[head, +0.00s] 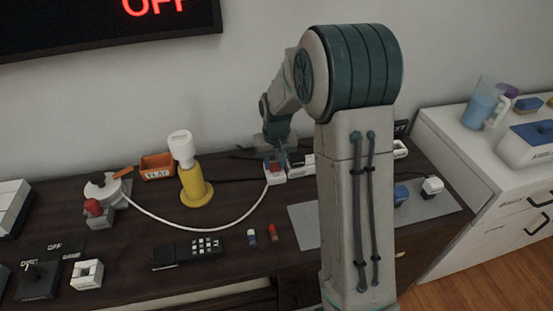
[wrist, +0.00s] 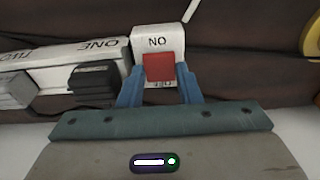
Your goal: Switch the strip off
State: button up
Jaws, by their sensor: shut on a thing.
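The strip is white; its end block (wrist: 158,42) carries a red switch (wrist: 158,67) and the word ON, upside down in the wrist view. In the head view this end block (head: 275,179) lies near the wall, with a white cable running left from it. The strip's body (wrist: 55,62), marked ONE, stretches left in the wrist view; in the head view my arm hides much of it. My gripper (wrist: 160,90) has its blue fingers on either side of the red switch, shut on it. A second label below the switch is mostly hidden between the fingers.
A black plug (wrist: 95,80) sits in the strip beside the gripper. A yellow lamp (head: 195,185) and an orange tray (head: 157,166) stand left of the strip. A wall screen (head: 110,25) reads OFF in red.

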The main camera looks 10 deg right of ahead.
jog(key=o, duration=0.7)
jog(key=shift+r, duration=0.1)
notch_tip(320, 180, up, 14)
jog(key=s+p, duration=0.1)
jog(key=shift+s+f, duration=0.25)
jog(key=shift+s, duration=0.15)
jog(key=shift+s, duration=0.1)
jog(key=s+r+p, duration=0.3)
jog(key=s, duration=0.8)
jog(key=s+r+t+p, duration=0.1)
jog(key=s+r+p, duration=0.3)
jog(key=s, duration=0.8)
jog(key=shift+s+d+r, duration=0.2)
jog(key=shift+s+r, duration=0.1)
